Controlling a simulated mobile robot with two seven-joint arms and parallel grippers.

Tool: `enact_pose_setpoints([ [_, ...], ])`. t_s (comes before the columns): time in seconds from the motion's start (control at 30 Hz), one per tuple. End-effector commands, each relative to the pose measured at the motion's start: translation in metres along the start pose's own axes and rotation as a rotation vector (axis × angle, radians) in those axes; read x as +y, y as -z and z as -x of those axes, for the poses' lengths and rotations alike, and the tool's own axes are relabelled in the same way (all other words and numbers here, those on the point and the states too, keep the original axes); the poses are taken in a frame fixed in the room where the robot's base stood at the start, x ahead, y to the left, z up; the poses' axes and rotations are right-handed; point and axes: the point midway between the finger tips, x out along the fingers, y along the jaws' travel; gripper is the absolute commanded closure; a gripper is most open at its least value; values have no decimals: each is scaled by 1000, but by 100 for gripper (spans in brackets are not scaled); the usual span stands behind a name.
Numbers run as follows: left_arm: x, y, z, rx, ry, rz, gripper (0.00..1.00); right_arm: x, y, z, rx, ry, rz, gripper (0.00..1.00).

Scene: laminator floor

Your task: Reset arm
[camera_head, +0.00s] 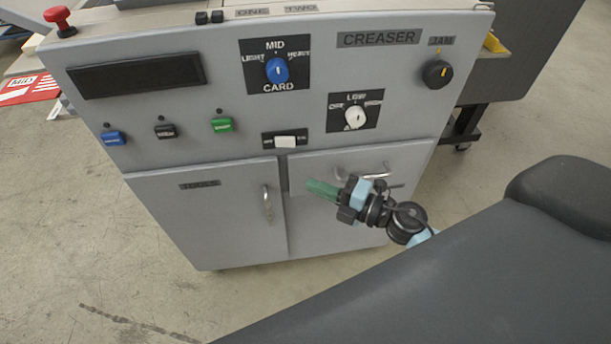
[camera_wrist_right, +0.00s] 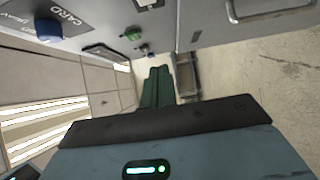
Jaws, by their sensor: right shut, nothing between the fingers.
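My right gripper (camera_head: 322,190) has green fingers and is in front of the right cabinet door of the grey creaser machine (camera_head: 225,130). Its arm comes in from the right. The fingers are together with nothing between them. In the right wrist view the green fingers (camera_wrist_right: 157,88) point away from the camera, with the machine's panel above them. The gripper looks apart from the machine, though the exact gap is hard to tell. My left gripper is not in either view.
The panel carries a blue card knob (camera_head: 277,69), a white knob (camera_head: 355,117), a black jam knob (camera_head: 437,73), a white switch (camera_head: 286,142), several buttons and a red stop button (camera_head: 59,18). Two cabinet doors with handles (camera_head: 267,203) are below. Open concrete floor (camera_head: 120,280) lies at left.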

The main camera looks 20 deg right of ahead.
Motion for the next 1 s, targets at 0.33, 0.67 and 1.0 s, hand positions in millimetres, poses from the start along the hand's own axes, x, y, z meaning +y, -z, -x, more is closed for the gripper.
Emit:
enact_pose_setpoints([
  [0.33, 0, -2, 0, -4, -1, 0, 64, 1, 2, 8, 0, -1, 1, 100],
  [0.67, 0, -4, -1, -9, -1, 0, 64, 1, 2, 8, 0, 0, 1, 100],
  [1.0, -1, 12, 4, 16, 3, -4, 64, -19, 18, 40, -192, -46, -376, 100],
])
